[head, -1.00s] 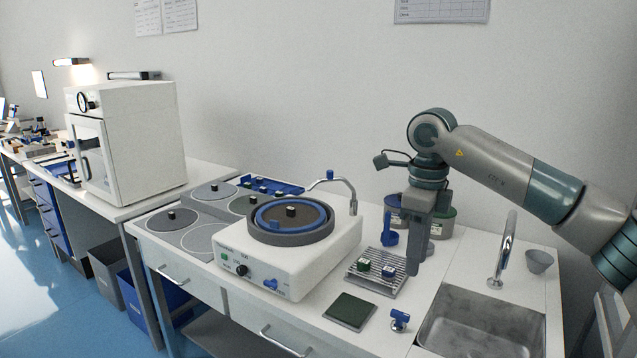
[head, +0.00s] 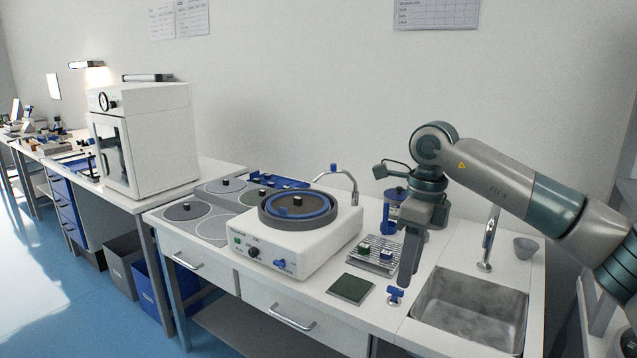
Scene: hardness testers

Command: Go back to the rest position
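My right gripper (head: 408,282) hangs pointing down over the right part of the bench, between the slotted rack (head: 383,268) and the sink (head: 470,310). Its fingers overlap in this view, so I cannot tell whether they are open or shut. I see no object in them. On the rack are a small green-topped block (head: 364,249) and a blue-topped block (head: 386,256). My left gripper is not in view.
A white polishing machine (head: 290,235) with a round platter stands left of the gripper. A dark green mat (head: 350,289) and a blue tap-like piece (head: 395,296) lie in front. A faucet (head: 488,240) and grey cup (head: 525,247) stand right. A white oven (head: 145,140) stands far left.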

